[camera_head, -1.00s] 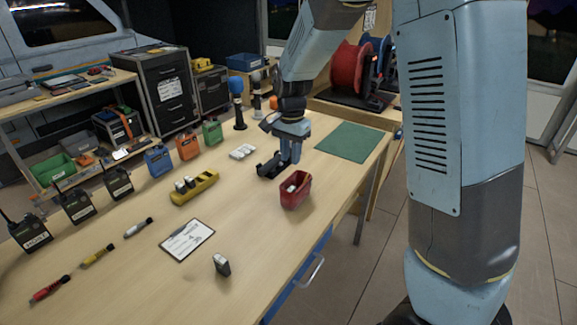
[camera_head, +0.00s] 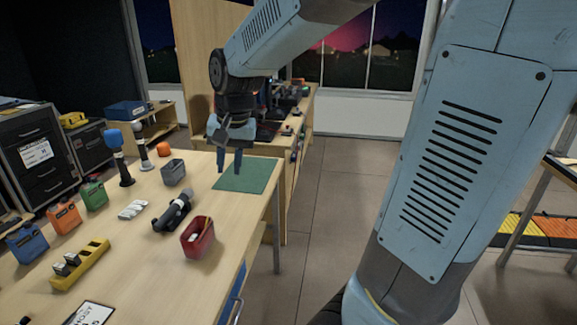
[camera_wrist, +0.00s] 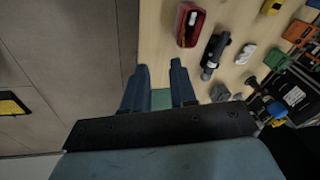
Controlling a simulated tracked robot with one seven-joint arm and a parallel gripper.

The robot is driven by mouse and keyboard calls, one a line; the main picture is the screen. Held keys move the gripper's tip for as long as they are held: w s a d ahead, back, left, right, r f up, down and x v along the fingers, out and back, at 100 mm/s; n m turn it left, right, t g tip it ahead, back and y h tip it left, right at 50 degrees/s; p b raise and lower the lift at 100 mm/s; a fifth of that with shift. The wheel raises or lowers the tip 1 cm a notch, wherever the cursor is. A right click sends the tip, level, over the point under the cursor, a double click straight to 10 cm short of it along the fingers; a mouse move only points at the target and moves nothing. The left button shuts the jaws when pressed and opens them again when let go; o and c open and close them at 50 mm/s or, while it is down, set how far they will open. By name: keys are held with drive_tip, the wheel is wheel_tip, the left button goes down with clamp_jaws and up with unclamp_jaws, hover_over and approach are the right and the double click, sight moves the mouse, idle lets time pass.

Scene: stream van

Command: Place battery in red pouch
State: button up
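The red pouch (camera_head: 198,238) stands open at the table's right edge. A light-coloured item (camera_head: 196,236) lies inside it; the wrist view shows the pouch (camera_wrist: 183,38) with a white-ended item (camera_wrist: 192,18) in it. I cannot tell for sure that it is a battery. Dark batteries (camera_head: 68,264) sit in a yellow holder (camera_head: 92,268) at the lower left. My gripper (camera_head: 229,172) is open and empty, fingers pointing down over the green mat (camera_head: 252,176), beyond the pouch. In the wrist view its fingers (camera_wrist: 160,92) are apart.
A black torch-like device (camera_head: 173,212) lies beside the pouch, with a grey pouch (camera_head: 173,173) behind it. White cells (camera_head: 132,210), a blue-headed microphone (camera_head: 118,157) and coloured packs (camera_head: 93,194) stand further left. Open floor lies right of the table.

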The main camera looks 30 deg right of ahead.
drive_tip(key=s+d+r+n+t, duration=0.1)
drive_tip(key=s+d+r+n, duration=0.1)
drive_tip(key=s, duration=0.5)
drive_tip(key=s+d+r+n+t+h, duration=0.1)
drive_tip(key=s+d+r+n+t, duration=0.1)
drive_tip(key=s+d, duration=0.3)
drive_tip(key=s, duration=0.3)
drive_tip(key=shift+s+r, duration=0.3)
